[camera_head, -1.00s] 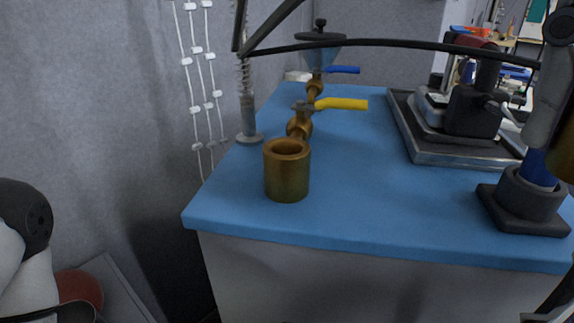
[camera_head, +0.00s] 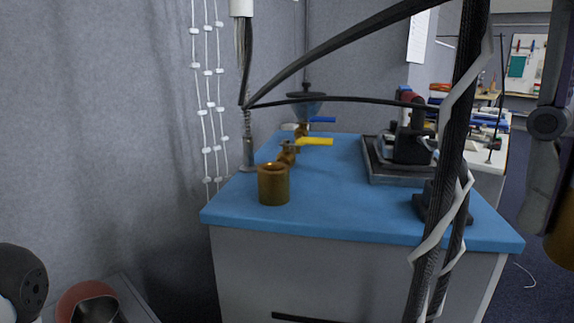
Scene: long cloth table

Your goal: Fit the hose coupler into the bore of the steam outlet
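The steam outlet (camera_head: 273,186) is an upright brass cylinder with an open top, near the front left of the blue bench top. Its bore opening faces up and nothing is seen in it. A brass-coloured piece (camera_head: 561,238) is cut off by the right edge, close to a grey link of my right arm. I cannot tell whether it is the hose coupler. Otherwise no hose coupler can be made out. Part of my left arm shows at the lower left. Neither gripper's fingers can be made out.
Black hoses (camera_head: 436,220) with a pale spiral wrap hang across the right foreground. Behind them stands a dark holder (camera_head: 425,205). A yellow-handled valve (camera_head: 313,142) and a blue-handled valve are behind the outlet. A tray (camera_head: 398,179) with equipment sits back right. The bench's front middle is clear.

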